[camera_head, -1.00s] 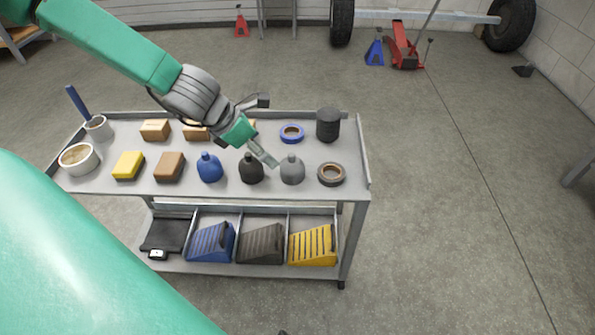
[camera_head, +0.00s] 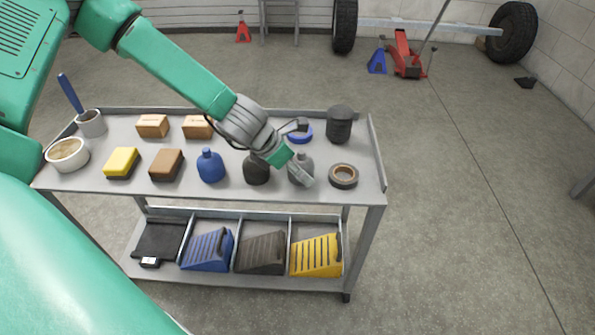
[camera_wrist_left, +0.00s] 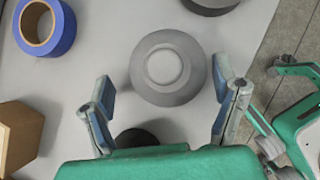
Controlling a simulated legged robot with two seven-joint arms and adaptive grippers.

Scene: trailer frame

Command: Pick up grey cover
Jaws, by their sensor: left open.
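The grey cover (camera_head: 301,166) is bell-shaped and stands upright on the cart's top shelf (camera_head: 230,190), right of a black cover (camera_head: 257,172). In the wrist view the grey cover (camera_wrist_left: 168,66) shows from above as a round body with a raised knob. My left gripper (camera_head: 299,153) is over it; in the wrist view the open fingers (camera_wrist_left: 164,80) are on either side of it, with gaps, holding nothing. Part of the grey cover is hidden by the gripper in the head view. A green jaw-like part, seemingly my right gripper (camera_wrist_left: 290,115), shows at the wrist view's right edge.
A blue cover (camera_head: 210,168) stands to the left, a tape roll (camera_head: 343,176) to the right. Blue tape (camera_head: 301,131) and a dark cylinder (camera_head: 339,124) are behind. Sponges, boxes and cups fill the left; wheel chocks (camera_head: 316,256) sit below.

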